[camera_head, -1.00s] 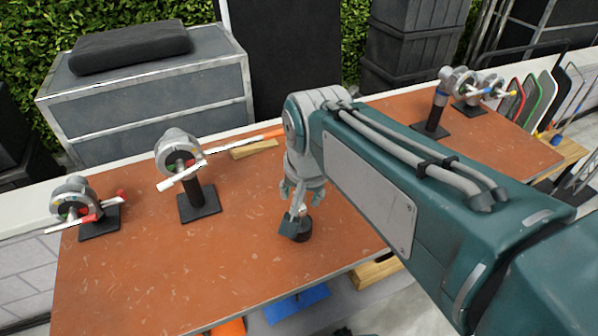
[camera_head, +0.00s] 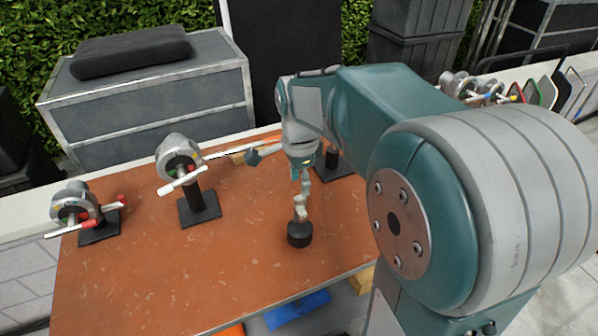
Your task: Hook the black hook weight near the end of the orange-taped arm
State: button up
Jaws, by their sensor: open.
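The black hook weight (camera_head: 299,234) appears to stand upright on the brown table, with its hook part just above it. My gripper (camera_head: 278,181) is open above the weight. One finger reaches out to the left, and the other points down close to the top of the weight; I cannot tell whether it touches. The orange-taped arm (camera_head: 228,152) reaches right from the hub (camera_head: 178,155) on the middle-left stand, behind my gripper. Its far end is partly hidden by my gripper.
A second stand with a hub (camera_head: 75,205) is at the far left of the table (camera_head: 150,265). A dark base plate (camera_head: 338,166) shows behind my gripper. More hubs (camera_head: 470,88) are at the back right. The table's front left is clear.

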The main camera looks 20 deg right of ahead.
aim_at(300, 196)
jog(key=shift+f, duration=3.15)
grip_shut()
jog(key=shift+r, duration=0.25)
jog(key=shift+r, duration=1)
jog(key=shift+w, duration=0.15)
